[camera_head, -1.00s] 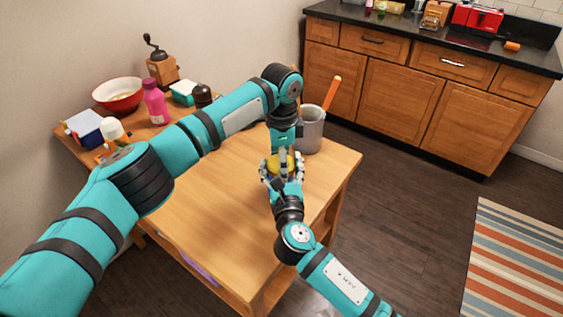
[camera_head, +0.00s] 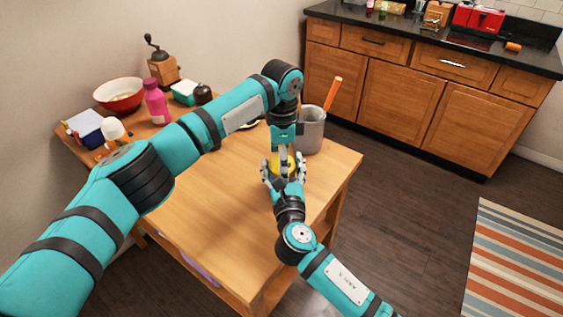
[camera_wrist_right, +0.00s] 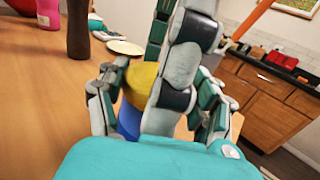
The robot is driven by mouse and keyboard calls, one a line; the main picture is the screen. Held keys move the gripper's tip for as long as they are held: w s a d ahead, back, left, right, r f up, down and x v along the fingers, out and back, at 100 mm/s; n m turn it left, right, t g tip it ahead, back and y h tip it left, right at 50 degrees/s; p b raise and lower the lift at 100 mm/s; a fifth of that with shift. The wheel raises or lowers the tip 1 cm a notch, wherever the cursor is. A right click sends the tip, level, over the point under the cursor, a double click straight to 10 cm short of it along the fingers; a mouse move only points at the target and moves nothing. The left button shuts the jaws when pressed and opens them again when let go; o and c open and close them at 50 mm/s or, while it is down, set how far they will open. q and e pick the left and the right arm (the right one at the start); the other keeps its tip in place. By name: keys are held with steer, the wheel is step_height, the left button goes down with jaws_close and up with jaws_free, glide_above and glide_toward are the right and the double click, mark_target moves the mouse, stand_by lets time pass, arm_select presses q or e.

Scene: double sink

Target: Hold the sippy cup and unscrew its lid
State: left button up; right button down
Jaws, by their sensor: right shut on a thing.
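The sippy cup has a blue body (camera_wrist_right: 128,122) and a yellow lid (camera_wrist_right: 140,82); both show in the right wrist view, partly behind my fingers. In the head view only the yellow lid (camera_head: 273,164) shows, near the table's right side. My right gripper (camera_head: 283,172) comes from the near side and is shut on the cup, its fingers around the body. My left gripper (camera_head: 283,155) points down from above, directly over the lid. Its fingertips are hidden by overlap, so its opening and contact with the lid are unclear.
A grey container (camera_head: 310,130) with an orange-handled tool stands just behind the cup. A pink bottle (camera_head: 155,103), red bowl (camera_head: 118,95) and coffee grinder (camera_head: 160,66) stand at the back left. The wooden table (camera_head: 215,195) is clear at its front middle.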

arm_select(q)
step_height(320, 180, up, 4)
steer(key=shift+f, duration=0.25)
steer(key=shift+r, duration=0.25)
steer(key=shift+c, duration=1.1)
step_height(320, 180, up, 3)
steer(key=m, duration=0.3)
steer(key=shift+m, duration=0.3)
steer(key=shift+c, duration=0.3)
steer(key=shift+f, duration=0.25)
step_height(320, 180, down, 7)
steer(key=shift+f, duration=0.15)
steer(key=c, duration=1)
steer(key=n, duration=0.3)
steer(key=shift+n, duration=0.4)
